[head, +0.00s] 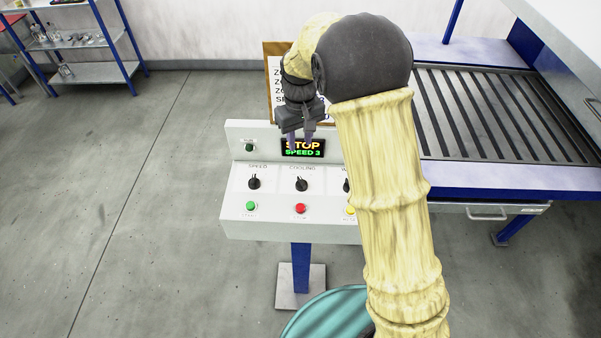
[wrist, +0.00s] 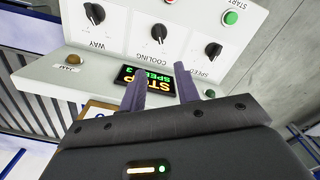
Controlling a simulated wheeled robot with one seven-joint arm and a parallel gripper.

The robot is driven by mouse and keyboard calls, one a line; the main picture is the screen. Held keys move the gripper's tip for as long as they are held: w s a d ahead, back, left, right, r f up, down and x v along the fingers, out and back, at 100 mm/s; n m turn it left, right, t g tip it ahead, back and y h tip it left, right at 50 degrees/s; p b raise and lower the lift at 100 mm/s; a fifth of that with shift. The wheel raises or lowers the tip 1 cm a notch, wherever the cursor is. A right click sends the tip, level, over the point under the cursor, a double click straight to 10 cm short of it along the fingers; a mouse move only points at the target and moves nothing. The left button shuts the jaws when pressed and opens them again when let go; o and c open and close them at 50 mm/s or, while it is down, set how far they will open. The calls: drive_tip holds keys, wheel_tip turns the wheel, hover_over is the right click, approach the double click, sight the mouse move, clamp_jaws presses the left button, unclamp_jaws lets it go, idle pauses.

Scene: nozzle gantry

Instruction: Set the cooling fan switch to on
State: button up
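The control panel (head: 235,205) stands in front of me, with a black knob (head: 301,184) under the label COOLING. In the wrist view, which shows the panel upside down, the same cooling knob (wrist: 158,34) is at the upper middle. Its position marks are too small to read. My gripper (head: 300,136) is above the display (head: 302,148), behind the knob row. In the wrist view the two fingers of my gripper (wrist: 172,94) are apart with nothing between them, and the knob is beyond the fingertips, untouched. The display reads STOP and SPEED 3.
A SPEED knob (head: 254,183) is left of the cooling knob; a WAY knob (wrist: 94,13) is on its other side. Green (head: 251,206), red (head: 300,208) and yellow (head: 350,210) buttons line the front. A slatted table (head: 480,115) stands right. Floor left is clear.

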sight(300, 178)
wheel_tip(300, 178, down, 15)
drive_tip(key=p, duration=0.4)
drive_tip(key=shift+s+a+r, duration=0.1)
drive_tip(key=shift+r, duration=0.1)
clamp_jaws()
